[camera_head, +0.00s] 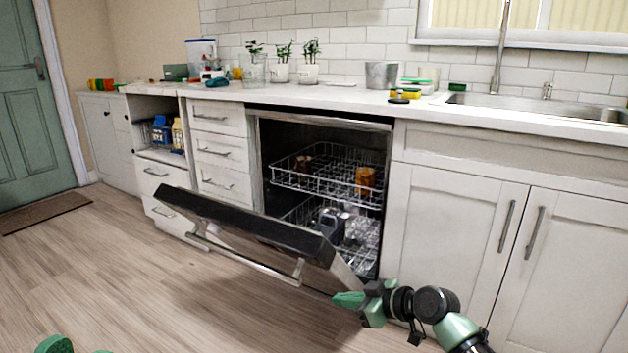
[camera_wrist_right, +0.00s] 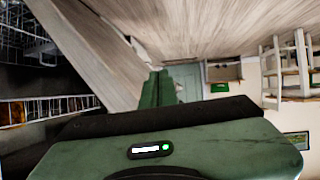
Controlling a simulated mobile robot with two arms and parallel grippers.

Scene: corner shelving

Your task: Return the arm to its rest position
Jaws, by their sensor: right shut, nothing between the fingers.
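My right arm comes in from the lower right in the head view. Its green right gripper (camera_head: 348,299) is shut and empty, just right of the low end of the dishwasher door (camera_head: 262,232). I cannot tell whether it touches the door. In the wrist view the green fingers (camera_wrist_right: 158,90) are together with nothing between them. The dishwasher door is tilted partly open, with a metal handle bar (camera_head: 245,262) along its outer side. Small green parts at the bottom left edge of the head view look like my left arm; no left gripper shows.
The upper rack (camera_head: 320,184) holds brown cups, including an orange-brown one (camera_head: 365,180); the lower rack holds dishes. Closed cabinets (camera_head: 455,225) stand close to the right arm. The counter (camera_head: 330,98) carries plants and a sink (camera_head: 540,104). The wooden floor (camera_head: 100,265) at left is clear.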

